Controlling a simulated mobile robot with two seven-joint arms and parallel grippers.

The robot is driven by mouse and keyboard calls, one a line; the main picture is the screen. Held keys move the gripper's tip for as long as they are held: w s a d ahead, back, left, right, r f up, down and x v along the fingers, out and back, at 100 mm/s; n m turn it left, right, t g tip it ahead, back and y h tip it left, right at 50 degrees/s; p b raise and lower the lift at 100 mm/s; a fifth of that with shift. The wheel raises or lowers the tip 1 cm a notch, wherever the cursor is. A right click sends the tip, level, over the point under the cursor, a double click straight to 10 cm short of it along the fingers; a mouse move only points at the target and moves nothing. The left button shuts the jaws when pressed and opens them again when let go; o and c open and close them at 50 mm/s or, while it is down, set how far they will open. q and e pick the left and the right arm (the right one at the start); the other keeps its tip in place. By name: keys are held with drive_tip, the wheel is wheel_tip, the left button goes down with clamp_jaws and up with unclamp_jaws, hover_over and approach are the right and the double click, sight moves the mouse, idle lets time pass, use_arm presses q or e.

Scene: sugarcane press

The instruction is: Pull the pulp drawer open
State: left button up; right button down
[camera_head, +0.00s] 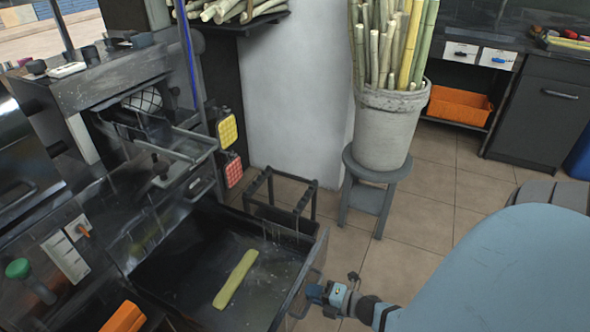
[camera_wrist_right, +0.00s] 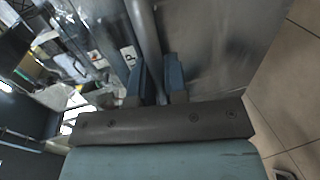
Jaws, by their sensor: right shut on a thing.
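The pulp drawer (camera_head: 185,277) is a dark metal tray at the lower left of the head view. It stands pulled out from the press (camera_head: 110,175), and a flat piece of yellow-green cane pulp (camera_head: 236,279) lies in it. My right gripper (camera_head: 314,291) is at the drawer's front, shut on its bar handle (camera_head: 296,304). In the right wrist view the two blue fingers (camera_wrist_right: 157,82) close around the grey handle bar (camera_wrist_right: 143,35), with the drawer's metal front (camera_wrist_right: 205,40) behind. My left gripper is not in view.
A concrete pot of cane (camera_head: 388,125) stands on a grey stool (camera_head: 374,187) beyond the drawer. A low black frame (camera_head: 283,195) stands just behind the drawer. An orange bin (camera_head: 460,104) sits on a shelf at the back right. Tiled floor (camera_head: 440,215) is clear on the right.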

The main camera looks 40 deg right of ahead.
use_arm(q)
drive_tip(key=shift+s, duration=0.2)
use_arm(e)
drive_tip(key=shift+f+v, duration=0.15)
drive_tip(key=shift+v, duration=0.65)
drive_tip(key=shift+f+v, duration=0.2)
drive_tip(key=shift+v, duration=0.6)
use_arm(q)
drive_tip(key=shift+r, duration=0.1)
use_arm(e)
drive_tip(key=c, duration=1.2)
unclamp_jaws()
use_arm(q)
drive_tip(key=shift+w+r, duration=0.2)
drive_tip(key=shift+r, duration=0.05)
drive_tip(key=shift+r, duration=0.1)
use_arm(e)
drive_tip(key=shift+s, duration=0.15)
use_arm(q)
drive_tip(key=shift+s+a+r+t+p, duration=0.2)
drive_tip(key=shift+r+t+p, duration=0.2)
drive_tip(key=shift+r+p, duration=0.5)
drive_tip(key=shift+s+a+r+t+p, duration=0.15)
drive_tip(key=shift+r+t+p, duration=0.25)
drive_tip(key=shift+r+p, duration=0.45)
use_arm(e)
drive_tip(key=shift+v, duration=6.85)
